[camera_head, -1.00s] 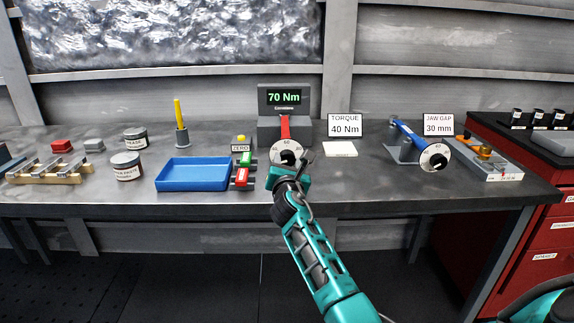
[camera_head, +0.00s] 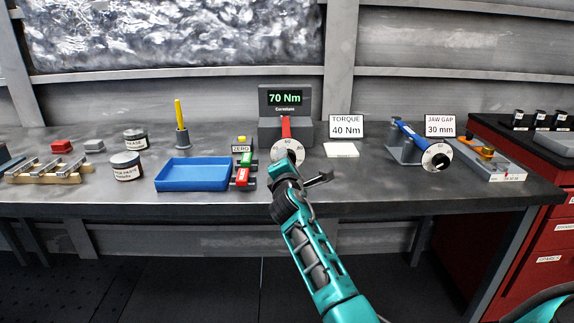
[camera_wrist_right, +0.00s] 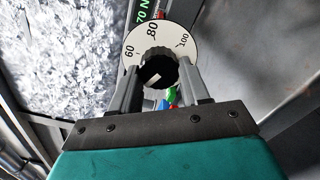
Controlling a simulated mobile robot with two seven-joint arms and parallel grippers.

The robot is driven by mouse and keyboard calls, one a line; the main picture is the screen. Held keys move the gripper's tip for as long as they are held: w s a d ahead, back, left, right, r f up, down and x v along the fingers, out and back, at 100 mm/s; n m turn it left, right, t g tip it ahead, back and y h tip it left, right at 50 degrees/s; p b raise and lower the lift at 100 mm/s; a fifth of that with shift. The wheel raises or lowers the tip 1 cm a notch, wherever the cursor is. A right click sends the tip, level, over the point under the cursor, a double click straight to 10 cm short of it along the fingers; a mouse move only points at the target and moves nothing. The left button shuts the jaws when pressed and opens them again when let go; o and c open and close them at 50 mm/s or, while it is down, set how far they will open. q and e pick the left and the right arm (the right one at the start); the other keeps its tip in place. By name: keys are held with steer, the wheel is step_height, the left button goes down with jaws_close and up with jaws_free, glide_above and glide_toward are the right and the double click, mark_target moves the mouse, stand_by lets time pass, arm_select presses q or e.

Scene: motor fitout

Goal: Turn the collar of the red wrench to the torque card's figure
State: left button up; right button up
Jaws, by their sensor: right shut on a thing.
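The red wrench (camera_head: 285,127) lies in the dark grey tester (camera_head: 305,130), its round white dial (camera_head: 291,145) facing me. The tester's display (camera_head: 284,97) reads 70 Nm. The torque card (camera_head: 345,125) reads 40 Nm. My right gripper (camera_head: 289,160) is at the wrench's near end. In the right wrist view its fingers (camera_wrist_right: 158,72) are shut on the black ridged collar (camera_wrist_right: 155,68), which bears a white mark. Behind it the dial (camera_wrist_right: 134,43) shows 60, 80 and 100. My left gripper is not in view.
A blue tray (camera_head: 193,187) and a block with green and red parts (camera_head: 243,176) sit left of the wrench. A white pad (camera_head: 341,150) lies to the right. Further right are a blue wrench (camera_head: 409,133) on a stand and a jaw gap card (camera_head: 440,126).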

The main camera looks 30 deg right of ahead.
steer(key=shift+m, duration=0.3)
steer(key=o, duration=1.1)
steer(key=shift+c, duration=0.2)
steer(key=p+v, duration=0.1)
steer(key=v, duration=1.2)
